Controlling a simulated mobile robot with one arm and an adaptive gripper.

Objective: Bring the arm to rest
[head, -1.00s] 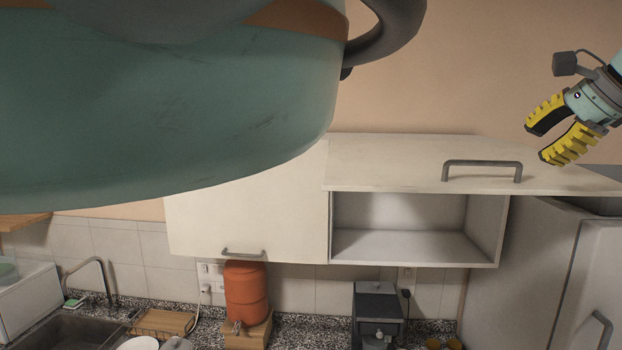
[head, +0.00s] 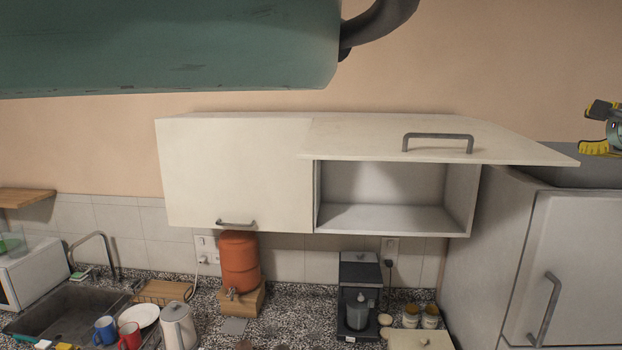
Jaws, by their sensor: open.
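My gripper (head: 596,147) is at the right edge of the head view, partly cut off by the frame. Its yellow finger pads show, with teal and grey parts behind them. It is in the air near the top of the fridge, to the right of the raised cabinet door. I see nothing held in it.
The white wall cabinet (head: 236,172) has its right door (head: 372,146) raised over an empty compartment (head: 395,185). The fridge (head: 575,250) stands at right. The counter below holds an orange dispenser (head: 239,262), a coffee machine (head: 357,295), a kettle (head: 178,326) and mugs.

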